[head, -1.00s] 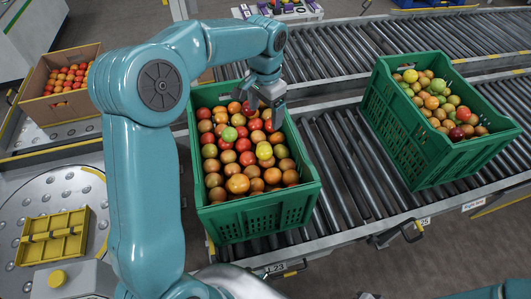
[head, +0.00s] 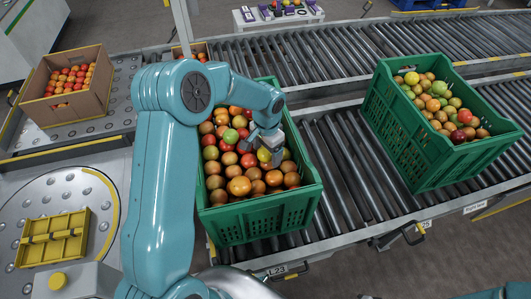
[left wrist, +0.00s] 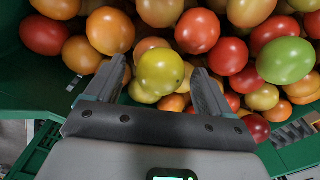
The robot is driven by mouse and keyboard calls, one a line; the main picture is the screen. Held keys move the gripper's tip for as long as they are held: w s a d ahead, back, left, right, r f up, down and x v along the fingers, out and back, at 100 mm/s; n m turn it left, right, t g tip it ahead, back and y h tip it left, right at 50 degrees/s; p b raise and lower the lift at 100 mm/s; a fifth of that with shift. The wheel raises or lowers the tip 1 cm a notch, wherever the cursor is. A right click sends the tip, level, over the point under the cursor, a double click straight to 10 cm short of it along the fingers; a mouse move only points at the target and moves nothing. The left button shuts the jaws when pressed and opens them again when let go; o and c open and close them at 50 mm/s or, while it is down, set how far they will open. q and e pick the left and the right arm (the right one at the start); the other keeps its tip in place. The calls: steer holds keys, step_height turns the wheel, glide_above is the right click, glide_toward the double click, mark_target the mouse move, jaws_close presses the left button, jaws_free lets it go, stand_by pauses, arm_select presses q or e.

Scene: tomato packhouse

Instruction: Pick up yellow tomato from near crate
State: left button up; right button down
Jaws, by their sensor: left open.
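The near green crate (head: 262,222) stands on the rollers in the middle of the head view, full of mostly red and orange tomatoes. The yellow tomato (head: 264,154) lies on top towards its right side, partly covered by my left gripper (head: 266,147). In the left wrist view the yellow tomato (left wrist: 160,68) sits between the two fingertips of my open left gripper (left wrist: 156,80), with neighbours around it. Whether the fingers touch it I cannot tell. A green tomato (head: 230,136) lies to its left. My right gripper is out of view.
A second green crate (head: 440,173) of mixed tomatoes stands to the right on the rollers (head: 340,165). A cardboard box (head: 75,107) of tomatoes is at the left. A yellow tray (head: 53,238) lies at the lower left. Bare rollers separate the two green crates.

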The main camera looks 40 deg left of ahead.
arm_select(q)
steer(key=shift+f, duration=0.2)
steer(key=c, duration=0.8)
steer(key=shift+r, duration=0.15)
